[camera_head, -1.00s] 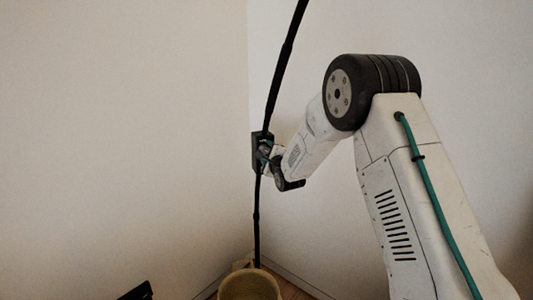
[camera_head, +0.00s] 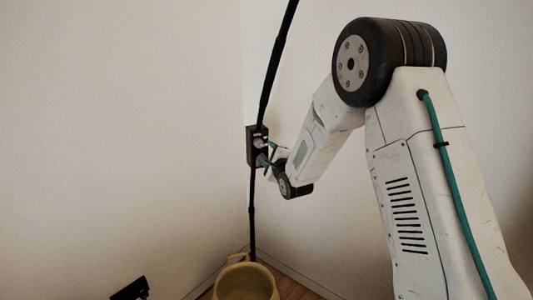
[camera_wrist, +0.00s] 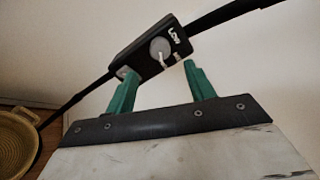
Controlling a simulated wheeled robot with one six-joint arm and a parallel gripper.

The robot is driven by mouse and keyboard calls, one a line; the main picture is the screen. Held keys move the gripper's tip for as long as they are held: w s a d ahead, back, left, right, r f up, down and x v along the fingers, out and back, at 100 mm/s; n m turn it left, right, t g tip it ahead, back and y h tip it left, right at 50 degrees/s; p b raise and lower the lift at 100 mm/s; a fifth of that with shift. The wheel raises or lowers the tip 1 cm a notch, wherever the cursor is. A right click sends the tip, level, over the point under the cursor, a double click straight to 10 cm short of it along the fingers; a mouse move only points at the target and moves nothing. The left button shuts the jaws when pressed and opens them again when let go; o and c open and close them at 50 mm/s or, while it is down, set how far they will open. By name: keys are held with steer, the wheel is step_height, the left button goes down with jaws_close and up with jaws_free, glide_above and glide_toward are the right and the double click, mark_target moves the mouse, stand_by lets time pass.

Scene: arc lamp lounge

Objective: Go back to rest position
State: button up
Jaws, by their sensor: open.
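My gripper (camera_wrist: 160,68) is open, with its two green fingers apart and nothing held between them. It faces a black control box (camera_wrist: 150,36) that has a round pale knob (camera_wrist: 160,48) and a white label. The box (camera_head: 251,146) sits on a thin black lamp pole (camera_head: 271,75) in the head view. My gripper (camera_head: 266,156) is just right of the box there, very close to it. I cannot tell whether a fingertip touches it. My arm is bent, with its elbow high on the right.
A tan woven basket (camera_head: 246,284) stands on the wooden floor at the pole's foot, and it also shows in the wrist view (camera_wrist: 14,135). Plain walls meet in a corner behind the pole. A small black object (camera_head: 131,289) shows at the bottom left.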

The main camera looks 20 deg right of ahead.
steer(key=s+f+n+g+h, duration=0.1)
steer(key=s+f+n+g, duration=0.45)
steer(key=f, duration=0.45)
steer(key=s+d+n+g, duration=0.2)
steer(key=s+n+g, duration=0.25)
steer(key=s, duration=0.25)
steer(key=s+r+n+g, duration=0.2)
steer(key=s+r, duration=0.3)
steer(key=s, duration=0.9)
steer(key=s+r+n+g, duration=0.2)
steer(key=s+r+n, duration=0.3)
steer(key=s, duration=0.9)
steer(key=s+r+n+g, duration=0.2)
steer(key=s+r+n, duration=0.2)
steer(key=s, duration=1)
steer(key=shift+r+g+h, duration=0.3)
steer(key=shift+r+g, duration=0.1)
steer(key=shift+r, duration=0.95)
steer(key=shift+d, duration=0.1)
